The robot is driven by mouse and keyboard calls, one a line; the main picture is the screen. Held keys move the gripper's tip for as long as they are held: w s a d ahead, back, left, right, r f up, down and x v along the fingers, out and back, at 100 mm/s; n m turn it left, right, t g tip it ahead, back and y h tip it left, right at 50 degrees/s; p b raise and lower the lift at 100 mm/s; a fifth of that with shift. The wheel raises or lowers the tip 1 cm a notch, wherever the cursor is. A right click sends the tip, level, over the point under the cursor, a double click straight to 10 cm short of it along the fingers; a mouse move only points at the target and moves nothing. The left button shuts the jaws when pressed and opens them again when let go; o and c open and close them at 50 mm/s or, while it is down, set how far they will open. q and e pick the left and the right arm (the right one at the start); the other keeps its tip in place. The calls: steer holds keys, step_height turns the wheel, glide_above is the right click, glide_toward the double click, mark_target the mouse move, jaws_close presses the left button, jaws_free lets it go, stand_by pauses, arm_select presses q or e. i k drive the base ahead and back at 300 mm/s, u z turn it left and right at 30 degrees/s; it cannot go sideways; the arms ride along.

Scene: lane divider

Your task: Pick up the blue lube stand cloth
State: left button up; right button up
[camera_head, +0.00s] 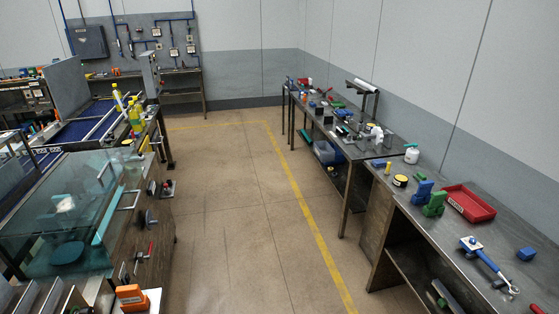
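I cannot tell for sure which blue thing is the lube stand cloth. A small blue item (526,254) lies on the right-hand workbench near the right edge of the view. Another small blue item (379,164) lies farther back, near the end of that bench, beside a yellow piece. Blue and green blocks stand between them, the blue one (422,192) left of the green one (434,204). Neither of my grippers shows in this view.
A red tray (468,203) and a blue-handled tool (486,263) lie on the right bench (455,240). A glass-fronted machine (60,210) stands at left, with yellow bottles (135,115) behind it. The floor (235,220) between is clear, with a yellow line (310,222).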

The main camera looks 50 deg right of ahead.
mark_target(378, 162)
steer(key=z, duration=1.85)
steer(key=i, duration=2.05)
steer(key=u, duration=0.4)
steer(key=i, duration=1.8)
steer(key=z, duration=1.2)
steer(key=i, duration=1.2)
steer(key=z, duration=1)
